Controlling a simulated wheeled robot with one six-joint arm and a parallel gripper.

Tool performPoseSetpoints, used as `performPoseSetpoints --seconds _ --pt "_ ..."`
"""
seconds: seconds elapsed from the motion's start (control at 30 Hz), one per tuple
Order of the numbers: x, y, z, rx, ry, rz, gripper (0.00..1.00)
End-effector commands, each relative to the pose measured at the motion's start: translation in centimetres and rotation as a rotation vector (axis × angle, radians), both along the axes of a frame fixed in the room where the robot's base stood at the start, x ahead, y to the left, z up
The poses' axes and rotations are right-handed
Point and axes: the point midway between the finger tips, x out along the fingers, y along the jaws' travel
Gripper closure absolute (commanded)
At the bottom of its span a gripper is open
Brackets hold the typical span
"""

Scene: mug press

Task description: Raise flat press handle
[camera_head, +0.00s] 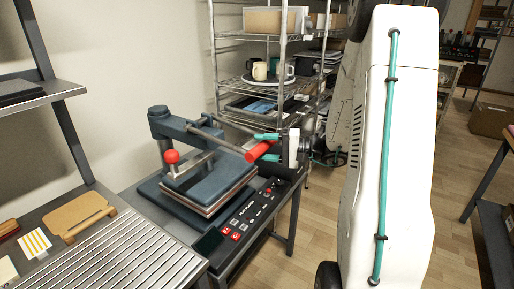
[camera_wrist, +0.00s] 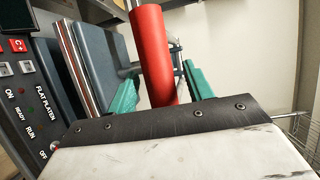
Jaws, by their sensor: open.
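The flat press (camera_head: 205,180) stands on a dark table in the middle of the head view, its upper plate lying level over the base. Its handle is a metal bar (camera_head: 212,132) running from the grey column head to a red grip (camera_head: 258,152). My gripper (camera_head: 264,146), with teal fingers, is open around the red grip. In the wrist view the red grip (camera_wrist: 152,50) stands between the two teal fingers of my gripper (camera_wrist: 160,90), with a visible gap on at least one side. The grip's lower end is hidden behind the dark gripper edge.
A red ball knob (camera_head: 171,157) sits on the press's near left side. A control panel (camera_head: 240,219) with red buttons lies along the front. A wire shelf (camera_head: 270,85) with mugs stands behind. A ridged metal surface (camera_head: 115,255) is at left. Open floor lies to the right.

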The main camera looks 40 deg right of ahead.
Motion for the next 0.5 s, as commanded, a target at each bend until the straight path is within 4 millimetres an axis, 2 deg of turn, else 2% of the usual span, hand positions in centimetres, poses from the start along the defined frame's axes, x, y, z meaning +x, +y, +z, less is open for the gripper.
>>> performPoseSetpoints --seconds 0.2,0.47,0.5 --pt "1.5 1.4 -0.1 0.000 0.001 0.001 0.49" --pt "1.7 1.5 -0.2 0.000 0.001 0.000 0.49" --pt "1.7 1.5 -0.2 0.000 0.001 0.000 0.52"
